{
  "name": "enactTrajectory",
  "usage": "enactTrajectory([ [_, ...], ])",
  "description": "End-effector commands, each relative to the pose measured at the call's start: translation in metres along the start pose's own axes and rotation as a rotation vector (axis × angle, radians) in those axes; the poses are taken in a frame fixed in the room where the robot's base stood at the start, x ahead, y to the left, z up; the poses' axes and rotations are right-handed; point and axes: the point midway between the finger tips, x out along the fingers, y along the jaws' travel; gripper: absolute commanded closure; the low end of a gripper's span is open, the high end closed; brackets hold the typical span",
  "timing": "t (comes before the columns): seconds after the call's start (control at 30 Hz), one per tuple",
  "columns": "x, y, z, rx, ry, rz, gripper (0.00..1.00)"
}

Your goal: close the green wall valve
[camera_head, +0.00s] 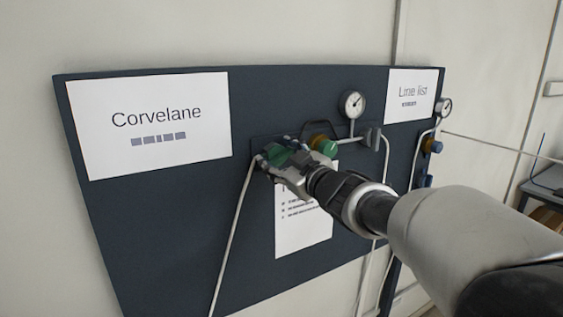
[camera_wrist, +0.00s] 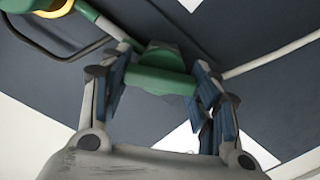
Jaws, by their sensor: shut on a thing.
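The green valve handle (camera_head: 277,158) is on the dark wall panel (camera_head: 160,225), left of centre in the head view. It also shows in the wrist view (camera_wrist: 160,80), between the two fingers of my gripper. My gripper (camera_head: 285,162) is shut on this green handle, with a finger on either side. The gripper and wrist hide part of the handle and the fitting behind it. A second green part with a yellow ring (camera_head: 326,146) sits just right of it, apart from my fingers.
A pressure gauge (camera_head: 352,103) stands above right of my gripper, and another gauge (camera_head: 444,106) is at the panel's right edge. Thin pipes run down the panel. White signs (camera_head: 150,115) are fixed to it.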

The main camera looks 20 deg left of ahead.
Motion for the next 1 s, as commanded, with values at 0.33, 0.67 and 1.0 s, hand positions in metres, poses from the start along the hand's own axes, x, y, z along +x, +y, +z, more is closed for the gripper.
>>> enactTrajectory([
  [0.33, -0.0001, -0.0022, 0.0020, -0.331, 0.000, 0.000, 0.68],
  [0.67, -0.0001, -0.0033, 0.0027, -0.643, 0.000, 0.000, 0.68],
  [1.0, 0.0000, -0.0040, 0.0034, -0.924, 0.000, -0.001, 0.68],
])
